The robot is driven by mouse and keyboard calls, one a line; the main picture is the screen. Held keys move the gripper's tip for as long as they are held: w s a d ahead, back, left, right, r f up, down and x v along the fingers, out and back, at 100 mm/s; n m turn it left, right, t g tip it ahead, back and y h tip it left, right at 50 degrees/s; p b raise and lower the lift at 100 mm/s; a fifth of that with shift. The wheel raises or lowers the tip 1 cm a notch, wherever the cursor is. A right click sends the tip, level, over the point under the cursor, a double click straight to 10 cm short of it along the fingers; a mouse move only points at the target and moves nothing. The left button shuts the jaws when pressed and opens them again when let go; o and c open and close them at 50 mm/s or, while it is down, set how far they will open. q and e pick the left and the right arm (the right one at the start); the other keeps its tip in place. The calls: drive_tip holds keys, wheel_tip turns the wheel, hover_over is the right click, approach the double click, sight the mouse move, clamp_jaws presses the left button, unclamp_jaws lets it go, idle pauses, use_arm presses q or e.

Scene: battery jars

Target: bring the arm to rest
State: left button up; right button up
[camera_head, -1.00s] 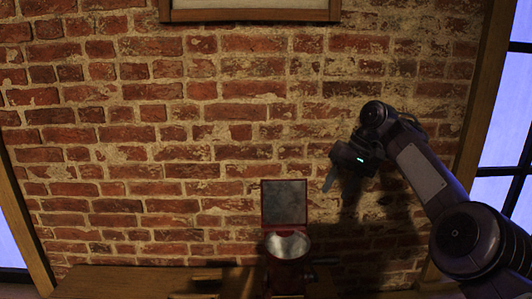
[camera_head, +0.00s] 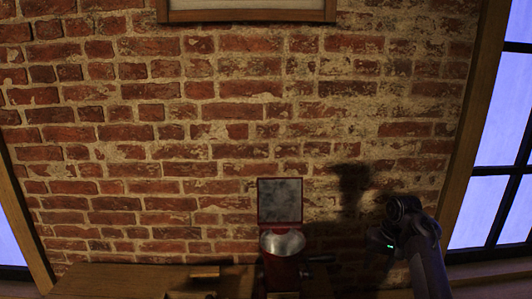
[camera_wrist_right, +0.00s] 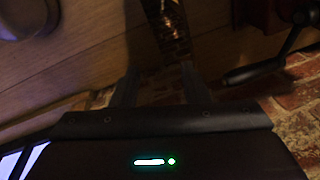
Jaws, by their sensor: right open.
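My right arm comes in from the lower right in the head view, with its dark gripper (camera_head: 384,243) low in front of the brick wall. Its fingers are hard to make out there. In the right wrist view the gripper (camera_wrist_right: 157,88) has its two fingers apart, with nothing visible between them. It is to the right of the red hand-cranked machine and apart from it in the head view. My left gripper is not in view.
The red machine (camera_head: 280,272) with a metal bowl and raised square lid stands on the wooden table (camera_head: 120,281). Its dark crank handle (camera_wrist_right: 255,72) shows in the wrist view. A small wooden piece (camera_head: 205,272) is left of it. A brick wall (camera_head: 190,110) stands behind.

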drive_tip(key=s+f+n+t+h, duration=0.1)
drive_tip(key=s+f+h, duration=0.2)
drive_tip(key=s+f, duration=1)
drive_tip(key=s+a+r+n+y, duration=0.15)
drive_tip(key=s+a, duration=0.25)
drive_tip(key=s, duration=0.4)
drive_tip(key=s+a+r+n+t, duration=0.1)
drive_tip(key=s+a+r, duration=0.25)
drive_tip(key=s, duration=0.45)
drive_tip(key=s+a+r+n+y, duration=0.1)
drive_tip(key=s+a, duration=0.3)
drive_tip(key=s, duration=0.4)
wheel_tip(320, 180, down, 35)
drive_tip(key=g+b, duration=0.1)
drive_tip(key=b, duration=0.5)
drive_tip(key=s+d+f+b, duration=0.1)
drive_tip(key=s+f+b, duration=0.1)
drive_tip(key=s+f, duration=0.8)
drive_tip(key=s+d+f+g+b, duration=0.1)
drive_tip(key=s+d+f+b, duration=0.1)
drive_tip(key=s+f, duration=0.8)
wheel_tip(320, 180, down, 3)
drive_tip(key=shift+s+d+f+h, duration=0.1)
drive_tip(key=shift+s+d+h, duration=0.15)
drive_tip(key=shift+s+h, duration=0.1)
